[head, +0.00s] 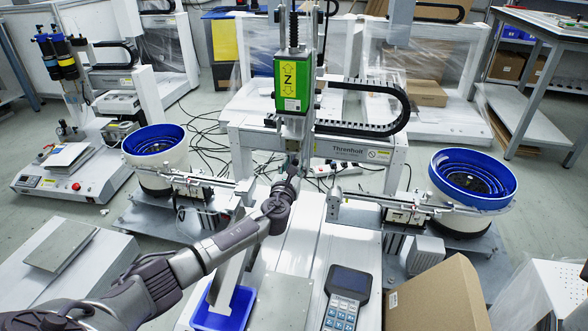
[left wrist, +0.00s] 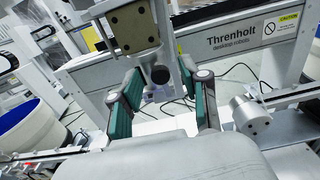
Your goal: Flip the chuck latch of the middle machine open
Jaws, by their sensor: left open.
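The middle machine (head: 291,80) is a desktop gantry with a green box marked Z on its vertical axis. In the left wrist view, its tool head is a beige metal block (left wrist: 133,27) with a dark round chuck end (left wrist: 160,74) below it. I cannot make out the chuck latch clearly. My left gripper (head: 291,170) reaches up under the head, and its hand partly covers that area in the head view. In the left wrist view the gripper (left wrist: 165,96) has its green-padded fingers apart, with the chuck end seen between and beyond them. I cannot tell whether they touch.
Blue-rimmed bowl feeders stand left (head: 155,140) and right (head: 472,178), with feed rails running inward. A handheld pendant (head: 347,298), a blue bin (head: 222,312) and a cardboard box (head: 438,298) are in front. A black cable chain (head: 400,105) curves right of the head.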

